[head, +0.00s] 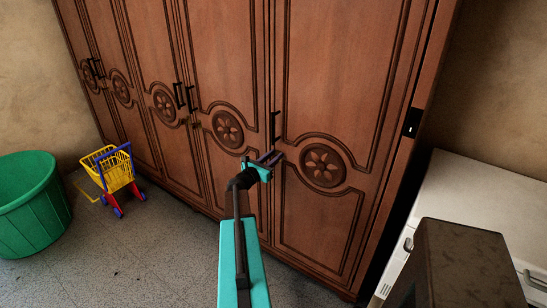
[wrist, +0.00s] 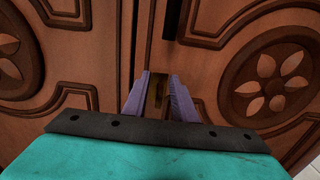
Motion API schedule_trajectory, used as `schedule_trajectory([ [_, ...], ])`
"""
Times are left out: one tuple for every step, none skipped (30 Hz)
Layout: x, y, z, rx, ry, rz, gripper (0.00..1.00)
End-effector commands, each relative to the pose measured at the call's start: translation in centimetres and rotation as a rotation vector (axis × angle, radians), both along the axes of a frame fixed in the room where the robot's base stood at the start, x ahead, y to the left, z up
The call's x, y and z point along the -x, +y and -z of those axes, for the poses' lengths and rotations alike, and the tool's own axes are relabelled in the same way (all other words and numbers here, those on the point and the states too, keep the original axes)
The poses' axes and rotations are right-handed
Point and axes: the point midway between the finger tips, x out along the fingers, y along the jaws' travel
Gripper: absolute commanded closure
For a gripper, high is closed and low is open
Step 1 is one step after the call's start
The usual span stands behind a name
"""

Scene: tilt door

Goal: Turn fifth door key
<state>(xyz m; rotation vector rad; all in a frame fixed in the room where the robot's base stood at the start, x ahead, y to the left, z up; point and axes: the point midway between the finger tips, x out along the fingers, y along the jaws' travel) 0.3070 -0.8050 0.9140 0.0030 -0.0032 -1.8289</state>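A brown wooden wardrobe (head: 335,60) with several carved doors stands ahead. The rightmost door (head: 340,120) has a round flower carving and a black handle (head: 275,127) on its left edge. That handle's lower end also shows in the wrist view (wrist: 172,18). My gripper (head: 272,157) is just below the handle, at the seam between two doors. In the wrist view its two purple fingers (wrist: 160,82) stand apart, either side of a brass lock plate and key (wrist: 156,92). I cannot tell whether either finger touches the key. The doors look closed.
A toy shopping cart (head: 115,175) and a green tub (head: 30,210) stand on the floor at left. A white cabinet (head: 490,200) is close to the wardrobe's right side.

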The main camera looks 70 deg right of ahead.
Motion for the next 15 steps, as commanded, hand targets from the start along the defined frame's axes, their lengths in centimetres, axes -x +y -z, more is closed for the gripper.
schedule_trajectory([
  [0.01,0.00,0.01,0.000,0.000,0.000,0.75],
  [0.02,0.01,0.01,0.000,0.000,0.000,0.75],
  [0.02,0.01,0.00,0.000,0.000,0.000,0.75],
  [0.02,0.01,0.00,0.000,0.000,0.000,0.77],
  [0.01,0.01,0.00,0.000,0.000,0.000,0.82],
  [0.02,0.01,0.00,0.000,0.000,0.000,0.89],
  [0.02,0.01,-0.01,0.000,0.000,0.000,0.94],
  [0.02,0.01,-0.01,0.000,0.000,0.000,0.99],
  [0.02,0.01,-0.01,0.000,0.000,0.000,1.00],
  [0.01,0.01,-0.01,0.000,0.000,0.000,1.00],
  [0.00,0.02,-0.01,0.000,0.000,0.000,1.00],
  [-0.10,0.68,-0.05,0.000,0.000,-0.002,1.00],
  [-0.09,0.39,-0.02,0.000,0.000,-0.001,1.00],
  [-0.11,0.28,0.00,0.000,0.000,-0.001,1.00],
  [-0.13,0.21,0.00,0.000,-0.001,-0.001,1.00],
])
